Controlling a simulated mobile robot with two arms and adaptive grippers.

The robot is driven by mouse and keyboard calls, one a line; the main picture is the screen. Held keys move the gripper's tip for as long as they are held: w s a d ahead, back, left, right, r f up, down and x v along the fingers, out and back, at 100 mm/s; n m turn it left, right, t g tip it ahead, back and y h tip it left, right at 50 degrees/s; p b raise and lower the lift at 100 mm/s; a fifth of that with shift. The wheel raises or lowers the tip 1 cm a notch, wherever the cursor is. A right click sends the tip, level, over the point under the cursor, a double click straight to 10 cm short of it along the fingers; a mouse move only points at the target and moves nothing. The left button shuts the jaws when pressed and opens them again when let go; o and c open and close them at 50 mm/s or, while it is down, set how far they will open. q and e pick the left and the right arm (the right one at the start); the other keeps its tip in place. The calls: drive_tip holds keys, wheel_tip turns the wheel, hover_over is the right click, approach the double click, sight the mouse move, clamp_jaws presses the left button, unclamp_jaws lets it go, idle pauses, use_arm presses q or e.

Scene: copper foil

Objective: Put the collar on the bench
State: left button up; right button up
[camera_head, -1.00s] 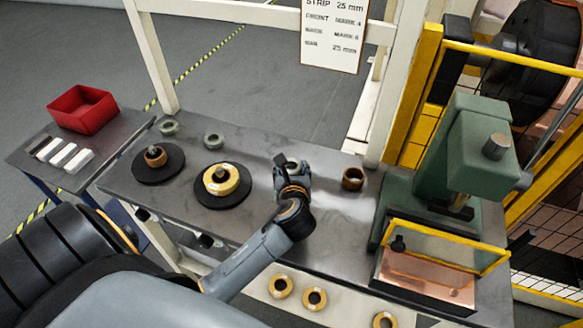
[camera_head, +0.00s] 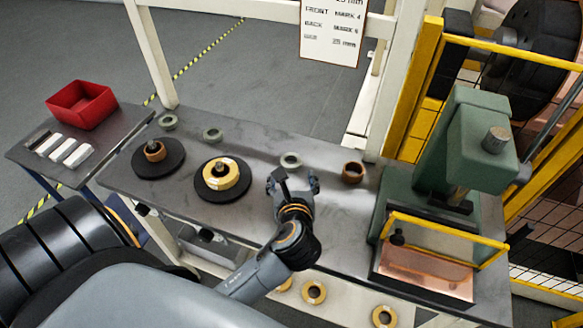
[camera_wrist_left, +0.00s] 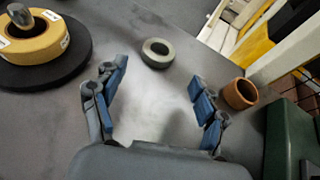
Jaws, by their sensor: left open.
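A grey-green collar (camera_head: 291,161) lies flat on the steel bench (camera_head: 250,150), towards its back edge. It also shows in the left wrist view (camera_wrist_left: 155,54), its hole facing up. My left gripper (camera_head: 293,180) is open and empty, on the near side of the collar and apart from it. In the left wrist view its two spread blue-padded fingers (camera_wrist_left: 158,80) have bare bench between them, with the collar beyond the tips. My right gripper is not in view.
Two similar grey-green rings (camera_head: 168,122) (camera_head: 213,135) lie to the left. A copper-brown ring (camera_head: 353,172) sits right of the collar. A yellow ring (camera_head: 223,174) stands on a black disc. The green press (camera_head: 465,150) blocks the right end.

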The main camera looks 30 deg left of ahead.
use_arm(q)
drive_tip(key=shift+v, duration=1.65)
drive_tip(key=shift+f, duration=0.1)
